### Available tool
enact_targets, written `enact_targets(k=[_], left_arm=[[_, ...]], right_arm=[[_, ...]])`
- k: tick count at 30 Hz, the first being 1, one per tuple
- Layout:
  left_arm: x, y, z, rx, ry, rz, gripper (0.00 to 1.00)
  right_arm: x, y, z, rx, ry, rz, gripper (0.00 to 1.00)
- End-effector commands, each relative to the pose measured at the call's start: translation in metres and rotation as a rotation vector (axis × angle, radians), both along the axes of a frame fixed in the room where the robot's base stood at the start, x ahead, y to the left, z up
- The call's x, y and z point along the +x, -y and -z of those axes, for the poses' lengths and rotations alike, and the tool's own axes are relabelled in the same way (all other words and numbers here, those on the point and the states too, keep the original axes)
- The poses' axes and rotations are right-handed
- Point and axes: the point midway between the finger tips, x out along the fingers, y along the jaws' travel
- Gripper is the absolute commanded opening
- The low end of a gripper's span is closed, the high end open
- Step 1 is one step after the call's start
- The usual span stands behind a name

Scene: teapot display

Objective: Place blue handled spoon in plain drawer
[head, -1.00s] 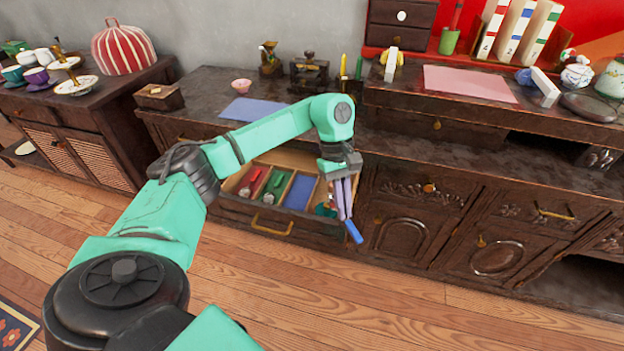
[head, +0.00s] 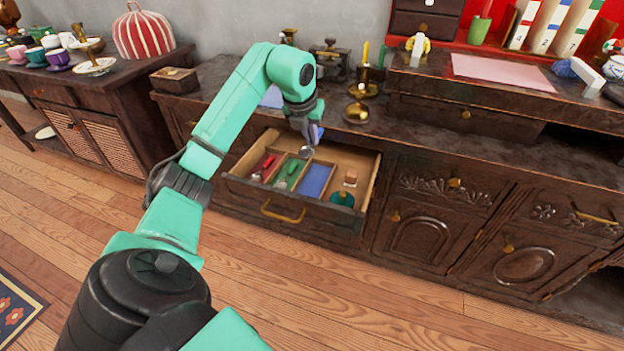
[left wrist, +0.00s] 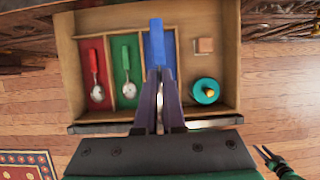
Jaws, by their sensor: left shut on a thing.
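The plain drawer (head: 240,197) is pulled open, with red, green and blue-floored compartments inside. My left gripper (head: 313,134) is over the back middle part of the drawer. In the left wrist view its purple jaws (left wrist: 159,82) are shut on the blue handled spoon (left wrist: 156,42), whose blue handle shows beyond the fingertips, in line with the blue compartment (left wrist: 170,62). A greyish bowl-like end shows under the gripper in the head view. I cannot tell whether the spoon touches the drawer. My right gripper (left wrist: 263,150) shows small at the lower right, its fingers apart.
A red handled spoon (left wrist: 95,75) and a green handled spoon (left wrist: 126,75) lie in their compartments. A teal round item (left wrist: 205,91) and a small wooden block (left wrist: 204,45) sit in the right compartment. The dark counter (head: 225,75) overhangs behind the drawer.

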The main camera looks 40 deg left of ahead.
Motion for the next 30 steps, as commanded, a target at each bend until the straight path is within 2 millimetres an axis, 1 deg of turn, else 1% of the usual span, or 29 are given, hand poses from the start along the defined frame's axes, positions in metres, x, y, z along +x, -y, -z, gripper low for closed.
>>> enact_targets(k=[1, 6, 9, 11, 15, 18, 24, 28, 29, 30], left_arm=[[-0.001, 0.001, 0.024, -0.002, -0.007, 0.001, 0.00], [-0.001, 0.001, 0.080, -0.003, -0.005, 0.004, 0.00], [-0.001, 0.001, 0.101, -0.003, -0.003, 0.003, 0.00], [0.000, 0.001, 0.109, -0.001, -0.001, 0.003, 0.00], [0.000, 0.001, 0.136, -0.002, -0.002, 0.004, 0.00], [0.000, 0.000, 0.147, -0.001, -0.001, 0.004, 0.00], [0.000, 0.000, 0.147, 0.001, 0.000, 0.004, 0.00], [0.000, 0.000, 0.150, 0.001, 0.000, 0.004, 0.00], [0.000, 0.000, 0.149, 0.000, 0.000, 0.004, 0.17], [0.000, 0.000, 0.149, 0.000, 0.000, 0.004, 0.33]], right_arm=[[0.004, -0.003, -0.004, 0.006, 0.006, -0.003, 0.50], [0.013, -0.010, -0.037, 0.020, 0.013, -0.012, 0.50], [0.014, -0.012, -0.052, 0.025, 0.016, -0.016, 0.50], [0.014, -0.012, -0.057, 0.027, 0.015, -0.017, 0.50], [0.015, -0.014, -0.071, 0.032, 0.020, -0.021, 0.50], [0.014, -0.015, -0.079, 0.035, 0.021, -0.024, 0.50], [0.014, -0.015, -0.081, 0.035, 0.020, -0.024, 0.50], [0.014, -0.015, -0.083, 0.036, 0.021, -0.025, 0.50], [0.014, -0.015, -0.084, 0.036, 0.021, -0.025, 0.50], [0.014, -0.015, -0.084, 0.036, 0.020, -0.025, 0.50]])
